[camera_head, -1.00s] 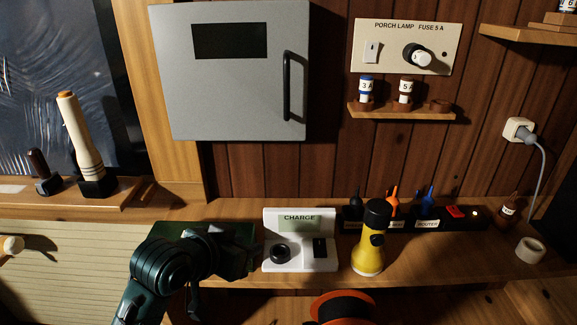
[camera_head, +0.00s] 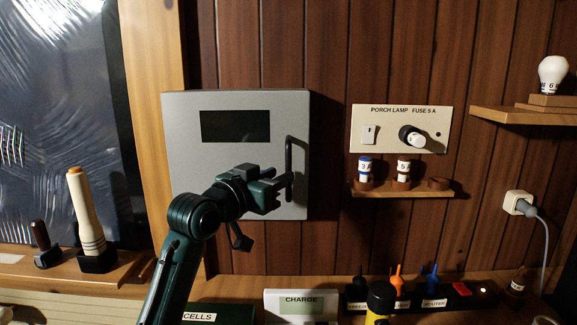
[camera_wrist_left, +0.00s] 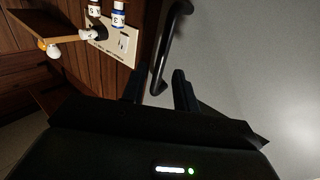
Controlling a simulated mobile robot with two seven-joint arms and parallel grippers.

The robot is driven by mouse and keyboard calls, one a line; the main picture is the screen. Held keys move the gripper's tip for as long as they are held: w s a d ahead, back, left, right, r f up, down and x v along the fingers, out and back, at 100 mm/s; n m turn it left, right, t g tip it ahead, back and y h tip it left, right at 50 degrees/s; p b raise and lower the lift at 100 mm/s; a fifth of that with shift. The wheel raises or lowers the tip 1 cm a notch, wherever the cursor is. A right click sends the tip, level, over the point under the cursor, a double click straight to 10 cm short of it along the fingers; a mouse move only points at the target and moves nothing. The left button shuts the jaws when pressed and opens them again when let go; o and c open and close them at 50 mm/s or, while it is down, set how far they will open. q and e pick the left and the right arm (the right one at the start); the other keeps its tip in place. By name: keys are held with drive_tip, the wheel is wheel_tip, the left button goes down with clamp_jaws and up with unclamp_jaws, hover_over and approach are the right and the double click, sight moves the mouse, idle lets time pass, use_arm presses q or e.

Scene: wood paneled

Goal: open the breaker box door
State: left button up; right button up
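The grey breaker box (camera_head: 185,140) hangs on the wood-paneled wall with its door shut. A dark window (camera_head: 235,126) is near the door's top. The black vertical handle (camera_head: 289,150) is at the door's right side. My left gripper (camera_head: 287,184) is at the handle's lower end. In the left wrist view, the gripper (camera_wrist_left: 158,86) is open, its fingers apart, with the lower end of the handle (camera_wrist_left: 168,50) between or just beyond the tips. I cannot tell whether they touch. The grey door (camera_wrist_left: 250,70) fills the right there. My right gripper is not in view.
A porch lamp fuse panel (camera_head: 385,117) and a small shelf (camera_head: 402,190) with fuses are right of the box. Below, a charger (camera_head: 300,304) and a yellow flashlight (camera_head: 380,300) stand on the workbench. The wall between box and panel is bare.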

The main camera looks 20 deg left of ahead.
sight(288, 199)
use_arm(q)
drive_tip(key=x, duration=0.4)
drive_tip(key=shift+w+d+p, duration=0.15)
drive_tip(key=shift+w+p, duration=0.25)
drive_tip(key=shift+c, duration=0.5)
clamp_jaws()
